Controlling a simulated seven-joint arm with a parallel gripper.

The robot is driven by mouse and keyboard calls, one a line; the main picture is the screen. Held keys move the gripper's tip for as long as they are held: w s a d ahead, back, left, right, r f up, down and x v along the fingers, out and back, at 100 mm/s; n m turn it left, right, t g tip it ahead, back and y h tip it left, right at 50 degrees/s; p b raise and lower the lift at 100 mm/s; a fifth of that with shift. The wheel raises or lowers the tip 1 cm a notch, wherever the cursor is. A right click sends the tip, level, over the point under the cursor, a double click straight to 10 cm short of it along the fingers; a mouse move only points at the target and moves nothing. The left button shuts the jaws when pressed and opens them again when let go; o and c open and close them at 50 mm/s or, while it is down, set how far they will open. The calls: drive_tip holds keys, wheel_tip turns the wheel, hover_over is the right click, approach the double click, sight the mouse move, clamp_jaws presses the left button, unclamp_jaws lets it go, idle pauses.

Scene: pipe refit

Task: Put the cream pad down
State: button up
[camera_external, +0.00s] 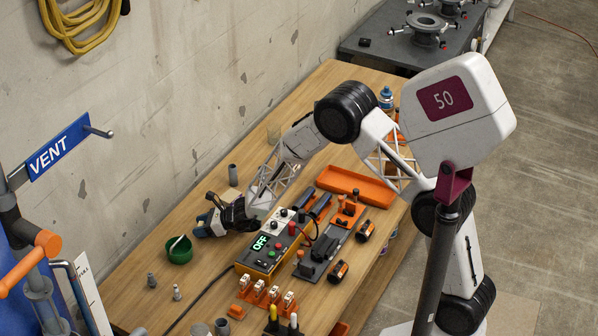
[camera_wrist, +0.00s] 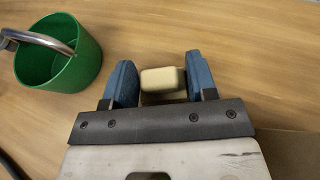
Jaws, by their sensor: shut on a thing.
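The cream pad (camera_wrist: 162,79) is a small block between the two blue fingertips of my gripper (camera_wrist: 162,85) in the wrist view. My gripper is shut on it. In the external view my gripper (camera_external: 200,229) is low over the left part of the wooden table, just right of the green cup. The pad cannot be made out there. In the wrist view I cannot tell whether the pad touches the table.
The green cup (camera_external: 179,250) with a metal handle inside stands close to the left of my gripper; it also shows in the wrist view (camera_wrist: 60,65). The control box (camera_external: 266,250) reading OFF is to the right. An orange tray (camera_external: 345,190) lies farther right. Small fittings (camera_external: 176,292) stand in front.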

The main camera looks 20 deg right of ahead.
drive_tip(key=shift+f, duration=0.15)
drive_tip(key=o, duration=0.9)
drive_tip(key=shift+r, duration=0.2)
drive_tip(key=shift+v, duration=1.05)
wheel_tip(320, 180, up, 7)
drive_tip(key=shift+s+d+r, duration=0.15)
drive_tip(key=shift+d, duration=0.2)
drive_tip(key=shift+r, duration=0.1)
